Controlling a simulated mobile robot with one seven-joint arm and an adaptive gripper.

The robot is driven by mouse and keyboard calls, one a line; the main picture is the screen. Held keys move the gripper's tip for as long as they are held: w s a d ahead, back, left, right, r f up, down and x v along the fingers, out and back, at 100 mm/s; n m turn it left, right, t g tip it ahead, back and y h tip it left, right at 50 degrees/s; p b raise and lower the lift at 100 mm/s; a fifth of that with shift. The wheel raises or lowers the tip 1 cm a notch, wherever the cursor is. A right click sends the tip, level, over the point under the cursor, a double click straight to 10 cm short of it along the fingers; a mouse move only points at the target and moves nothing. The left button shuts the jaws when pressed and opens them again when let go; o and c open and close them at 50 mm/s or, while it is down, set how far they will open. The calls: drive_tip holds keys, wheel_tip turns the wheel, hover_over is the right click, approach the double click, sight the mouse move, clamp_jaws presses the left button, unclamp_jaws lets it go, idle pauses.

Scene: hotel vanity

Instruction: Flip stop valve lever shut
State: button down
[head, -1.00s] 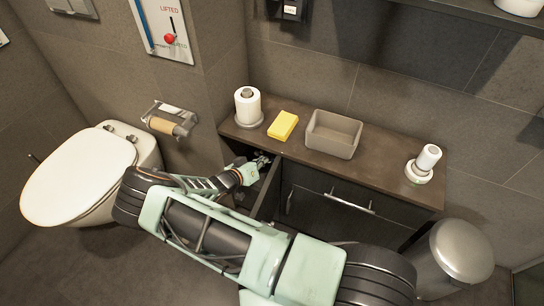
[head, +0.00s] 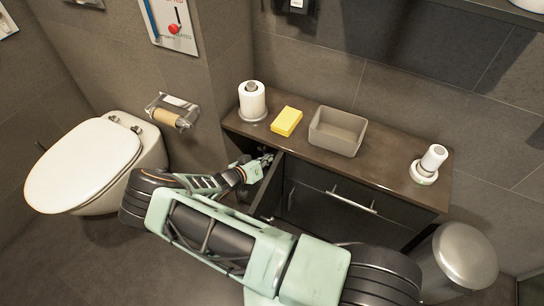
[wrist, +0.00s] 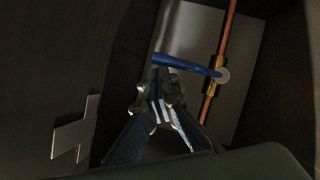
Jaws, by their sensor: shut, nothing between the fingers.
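In the wrist view, the stop valve's blue lever (wrist: 188,66) lies crosswise to a copper pipe (wrist: 229,35). Its pivot end is a pale round cap on the brass valve body (wrist: 211,88), and its free end points left. My gripper (wrist: 160,80) is shut and empty, with its tips just below the lever's free end. I cannot tell whether they touch it. In the head view my gripper (head: 266,158) is at the cabinet opening under the counter, beside the open door (head: 268,188). The valve is hidden there.
The counter (head: 385,178) above holds a paper roll (head: 252,100), a yellow sponge (head: 286,121), a grey bin (head: 337,131) and a white dispenser (head: 432,158). A toilet (head: 85,165) stands left. A metal trash can (head: 465,255) stands right. The cabinet interior is dark and narrow.

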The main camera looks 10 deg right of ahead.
drive_tip(key=shift+s+f, duration=0.15)
drive_tip(key=v, duration=1.2)
idle(0.3)
